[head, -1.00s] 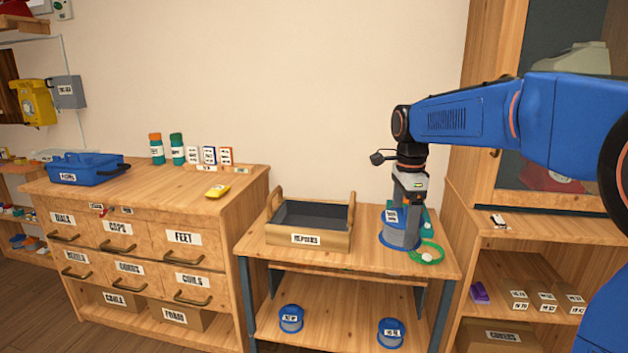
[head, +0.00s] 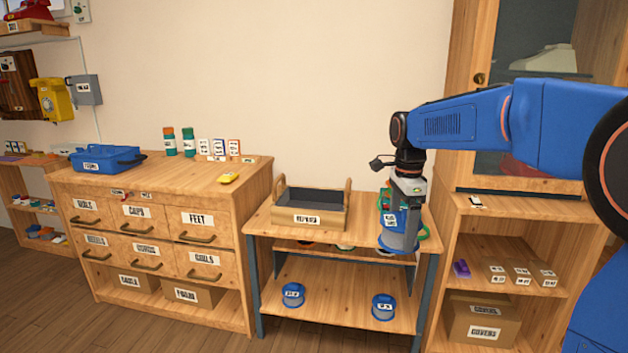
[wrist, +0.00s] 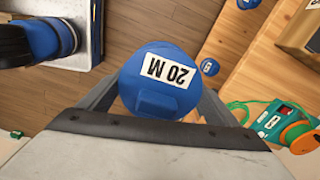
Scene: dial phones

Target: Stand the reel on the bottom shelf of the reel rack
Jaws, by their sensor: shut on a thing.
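My gripper (head: 398,236) is shut on a blue reel (head: 397,240) with a white label. In the wrist view the label on the reel (wrist: 160,80) reads 20 M, and a grey finger stands on each side of it. I hold it in the air in front of the wooden rack's right front. The rack's bottom shelf (head: 338,300) carries two similar blue reels, one at left (head: 292,294) and one at right (head: 383,307), apart from each other. They also show small in the wrist view (wrist: 209,67).
A wooden tray (head: 310,219) stands on the rack top, with a teal box with an orange spool and green cord (wrist: 288,125) to its right. A middle shelf (head: 300,246) sits under the top. Drawers (head: 150,235) stand left, a cabinet (head: 505,245) right. The bottom shelf between the reels is clear.

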